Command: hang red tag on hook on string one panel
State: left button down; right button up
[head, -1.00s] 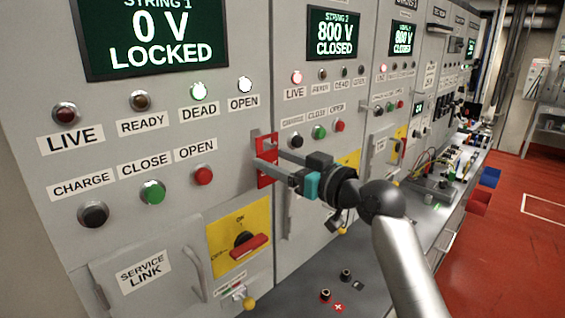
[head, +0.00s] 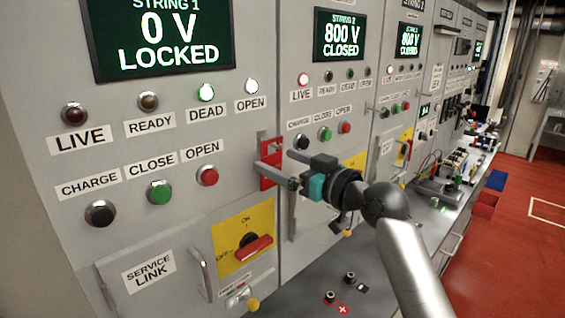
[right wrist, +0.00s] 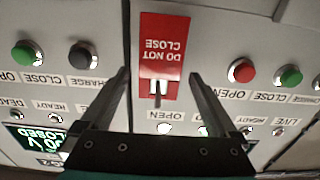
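The red tag (head: 269,161), lettered DO NOT, hangs flat against the string one panel (head: 190,110), near its right edge. In the right wrist view the tag (right wrist: 163,35) shows upside down, with the hook (right wrist: 158,92) through a slot near its edge. My right gripper (head: 273,161) is in front of the tag. In the right wrist view its two fingers (right wrist: 158,78) stand wide apart, one on each side of the tag, with clear gaps and nothing held. The fingers hide part of the tag in the head view. My left gripper is not in view.
The string 1 display (head: 165,35) reads 0 V LOCKED. The red OPEN button (head: 207,174) sits left of the tag. A yellow plate with a red rotary handle (head: 252,247) and a door handle (head: 200,275) are below. A grey bench (head: 375,270) runs along the panels.

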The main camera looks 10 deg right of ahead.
jog(key=shift+s+d, duration=0.1)
jog(key=b+v, duration=0.3)
jog(key=v, duration=1.1)
jog(key=s+a+f+m+g+h, duration=0.1)
jog(key=s+f+g+h, duration=0.15)
jog(key=f, duration=0.85)
jog(key=s+a+f+m+g+h, duration=0.1)
jog(key=s+f+g+h, duration=0.15)
jog(key=f, duration=0.85)
jog(key=s+f+m+g+h, duration=0.3)
jog(key=s+f+g+h, duration=0.3)
jog(key=s+f, duration=1.1)
jog(key=s+f+g+y+b, duration=0.1)
jog(key=s+f+g+b, duration=0.2)
jog(key=f, duration=2)
jog(key=shift+n, duration=0.4)
jog(key=s+d+f+b, duration=0.1)
jog(key=s+f, duration=0.4)
jog(key=f, duration=0.1)
jog(key=s+f+b, duration=0.2)
jog(key=s+f, duration=0.3)
jog(key=f, duration=0.1)
jog(key=s+d+f+b, duration=0.1)
jog(key=s+f+b, duration=0.1)
jog(key=s+f, duration=0.4)
jog(key=shift+d+f, duration=0.1)
jog(key=shift+d, duration=0.25)
